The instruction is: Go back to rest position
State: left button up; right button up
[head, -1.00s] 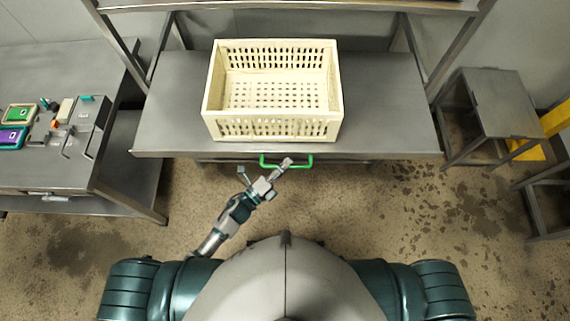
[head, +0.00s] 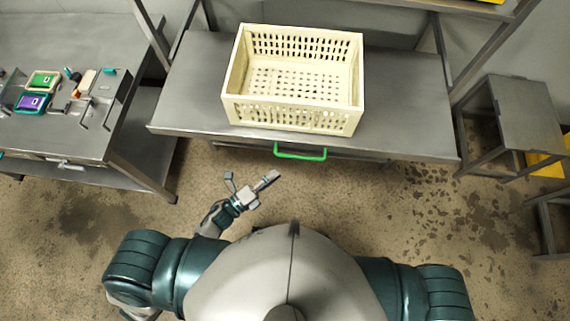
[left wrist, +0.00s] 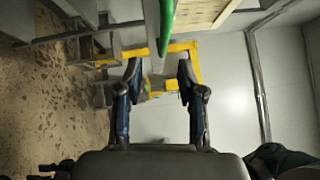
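My left gripper (head: 250,187) is over the floor in front of the steel table, apart from the green handle (head: 300,152) on the table's front edge. In the left wrist view its two fingers (left wrist: 160,82) stand apart with nothing between them, so it is open and empty. The green handle also shows at the top of that view (left wrist: 167,25). My right gripper is in neither view.
An empty cream crate (head: 292,117) stands on the steel table (head: 190,100). At the left, another bench (head: 70,140) holds a green device (head: 43,80), a purple device (head: 31,102) and small tools. A low steel stand (head: 520,110) is at the right. The floor in front is clear.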

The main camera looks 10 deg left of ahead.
pick_arm(q)
jog(key=shift+s+a, duration=0.45)
jog(key=shift+f, duration=0.15)
jog(key=a+f+n+g+y, duration=0.1)
jog(key=a+f+n+y, duration=0.4)
jog(key=f, duration=0.4)
jog(key=s+a+f+n+g+y, duration=0.1)
jog(key=a+f+n+g+y, duration=0.15)
jog(key=f+n, duration=0.5)
jog(key=a+f+n+y, duration=0.4)
jog(key=a+f, duration=0.1)
jog(key=f, duration=0.6)
jog(key=s+f+n+g+y, duration=0.2)
jog(key=s+f+n+g, duration=0.7)
jog(key=s+f, duration=0.6)
jog(key=s+n, duration=0.1)
jog(key=s, duration=0.3)
jog(key=shift+s+a, duration=0.15)
jog(key=shift+a, duration=0.25)
